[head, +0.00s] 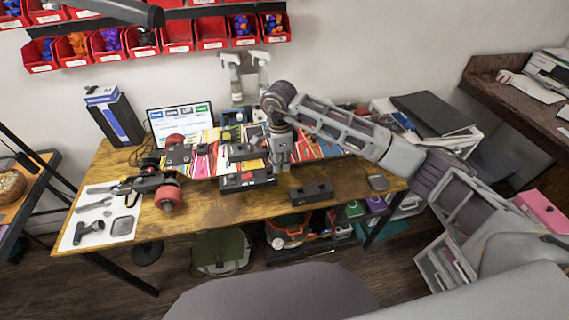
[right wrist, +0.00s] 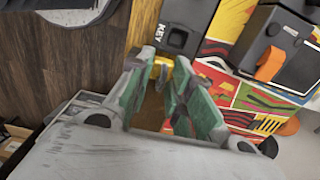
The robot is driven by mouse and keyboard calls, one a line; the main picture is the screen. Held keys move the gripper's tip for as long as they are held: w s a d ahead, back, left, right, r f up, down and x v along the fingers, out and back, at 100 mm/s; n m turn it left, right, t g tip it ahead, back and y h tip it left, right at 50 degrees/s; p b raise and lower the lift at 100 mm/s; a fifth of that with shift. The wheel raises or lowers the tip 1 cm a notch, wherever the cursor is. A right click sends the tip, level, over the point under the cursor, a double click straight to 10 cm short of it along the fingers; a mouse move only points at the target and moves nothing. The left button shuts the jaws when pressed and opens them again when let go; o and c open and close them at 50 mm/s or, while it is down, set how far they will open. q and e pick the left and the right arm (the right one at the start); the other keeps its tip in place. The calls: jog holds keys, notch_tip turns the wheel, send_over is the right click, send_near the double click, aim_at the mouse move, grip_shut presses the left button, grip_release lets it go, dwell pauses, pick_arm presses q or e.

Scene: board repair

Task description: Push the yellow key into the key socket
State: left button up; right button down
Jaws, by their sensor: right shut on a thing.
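The key socket is in a black block marked KEY (right wrist: 178,38), at the top of the right wrist view. My right gripper (head: 280,163) points down over the table's front half in the head view. In the right wrist view its green-padded fingers (right wrist: 166,66) are shut on a small yellow piece (right wrist: 163,67), which looks like the yellow key and is mostly hidden. The fingertips are just short of the block; I cannot tell whether the key touches the socket. My left gripper is not in view.
A black box with an orange switch (right wrist: 282,52) stands beside the KEY block, over colourful printed board.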

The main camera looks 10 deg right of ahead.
jog(key=shift+w+a+b, duration=0.2)
jog(key=shift+w+a, duration=0.05)
jog(key=shift+a, duration=0.35)
jog(key=shift+w+a+b, duration=0.2)
jog(key=shift+w+a, duration=0.05)
jog(key=shift+a, duration=0.35)
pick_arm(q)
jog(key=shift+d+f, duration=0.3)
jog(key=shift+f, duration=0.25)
pick_arm(e)
jog(key=shift+w+a, duration=0.15)
jog(key=shift+a, duration=0.15)
pick_arm(q)
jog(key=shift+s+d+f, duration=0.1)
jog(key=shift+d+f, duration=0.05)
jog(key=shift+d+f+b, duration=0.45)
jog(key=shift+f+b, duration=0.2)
jog(key=shift+b, duration=0.2)
pick_arm(e)
jog(key=shift+f, duration=0.65)
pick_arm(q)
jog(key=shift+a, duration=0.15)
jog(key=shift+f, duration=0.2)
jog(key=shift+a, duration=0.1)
